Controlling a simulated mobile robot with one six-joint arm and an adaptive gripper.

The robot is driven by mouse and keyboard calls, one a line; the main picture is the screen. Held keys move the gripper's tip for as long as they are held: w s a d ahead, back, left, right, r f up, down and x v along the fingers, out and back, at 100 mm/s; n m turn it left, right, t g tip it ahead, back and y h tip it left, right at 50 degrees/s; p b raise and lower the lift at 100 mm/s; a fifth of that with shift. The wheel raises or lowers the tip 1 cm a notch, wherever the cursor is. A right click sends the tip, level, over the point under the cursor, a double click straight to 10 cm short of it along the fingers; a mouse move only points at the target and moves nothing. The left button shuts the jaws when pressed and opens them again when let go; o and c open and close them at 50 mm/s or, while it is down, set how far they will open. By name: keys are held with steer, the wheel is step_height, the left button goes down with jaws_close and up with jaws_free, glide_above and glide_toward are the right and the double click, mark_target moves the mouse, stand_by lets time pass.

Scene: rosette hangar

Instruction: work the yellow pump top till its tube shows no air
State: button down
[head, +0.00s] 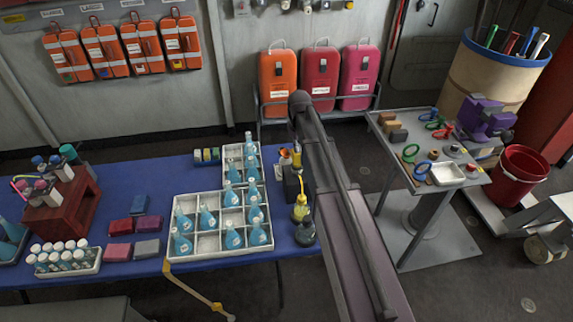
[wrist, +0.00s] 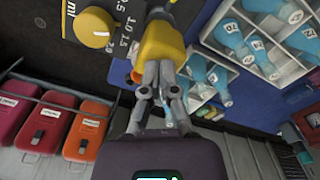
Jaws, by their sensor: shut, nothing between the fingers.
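In the wrist view, the yellow pump top (wrist: 162,48) is large and close, just beyond the fingertips of my gripper (wrist: 163,72). The fingers are together with nothing between them. I cannot tell whether their tips touch the yellow top. A dark box with a yellow dial (wrist: 92,27) and printed numbers, "ml" among them, is beside it. In the head view, the yellow pump (head: 301,208) is at the blue table's right end, next to the dark box (head: 292,185). My arm partly crosses this area. The tube's contents are too small to make out.
White divided crates of blue bottles (head: 200,243) stand left of the pump; a dark round flask (head: 306,232) stands in front of it. A tool stand (head: 430,150) is to the right. Orange and pink cases (head: 320,80) are behind, by the wall.

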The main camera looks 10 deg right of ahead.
step_height(320, 180, up, 10)
steer(key=p, duration=0.9)
steer(key=shift+f, duration=0.25)
stand_by(0.4)
stand_by(1.6)
